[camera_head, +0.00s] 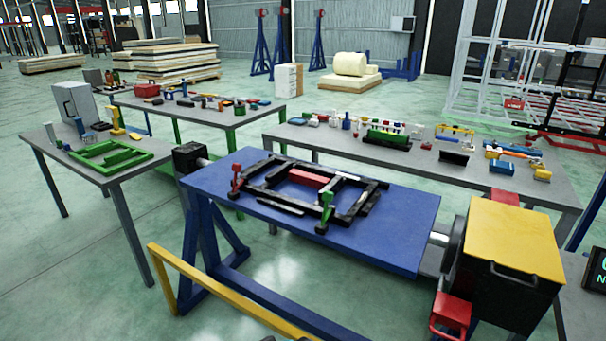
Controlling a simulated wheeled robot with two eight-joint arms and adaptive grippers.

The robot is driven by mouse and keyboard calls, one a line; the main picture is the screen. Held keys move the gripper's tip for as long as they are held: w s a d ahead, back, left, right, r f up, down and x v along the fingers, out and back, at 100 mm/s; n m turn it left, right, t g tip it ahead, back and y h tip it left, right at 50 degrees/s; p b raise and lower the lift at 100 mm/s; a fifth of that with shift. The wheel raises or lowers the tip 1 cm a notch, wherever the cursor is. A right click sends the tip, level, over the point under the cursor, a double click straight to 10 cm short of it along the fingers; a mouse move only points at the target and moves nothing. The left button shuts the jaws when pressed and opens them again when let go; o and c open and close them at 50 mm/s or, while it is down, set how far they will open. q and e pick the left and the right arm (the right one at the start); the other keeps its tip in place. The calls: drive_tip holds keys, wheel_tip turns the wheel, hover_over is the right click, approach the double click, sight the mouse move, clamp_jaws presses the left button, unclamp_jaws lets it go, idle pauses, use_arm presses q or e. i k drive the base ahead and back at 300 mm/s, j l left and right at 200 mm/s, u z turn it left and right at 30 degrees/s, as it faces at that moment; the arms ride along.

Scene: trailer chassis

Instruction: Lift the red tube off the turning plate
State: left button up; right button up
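The red tube (308,178) is a short red bar lying on the blue turning plate (385,245). It lies inside a black frame (275,197) of bars that rests on the plate, close to the frame's far side. Neither of my grippers shows in the head view.
A yellow-topped black box (510,240) stands at the plate's right end, and a yellow rail (225,290) runs in front. Tables with parts stand behind (400,150) and at left (70,165). Open floor (80,260) lies at front left.

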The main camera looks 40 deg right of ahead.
sight(318, 182)
drive_tip(key=i+z, duration=0.35)
drive_tip(key=i+j+z, duration=0.15)
drive_tip(key=z, duration=0.15)
drive_tip(key=i+j+z, duration=0.15)
drive_tip(key=z, duration=0.2)
drive_tip(key=i, duration=0.1)
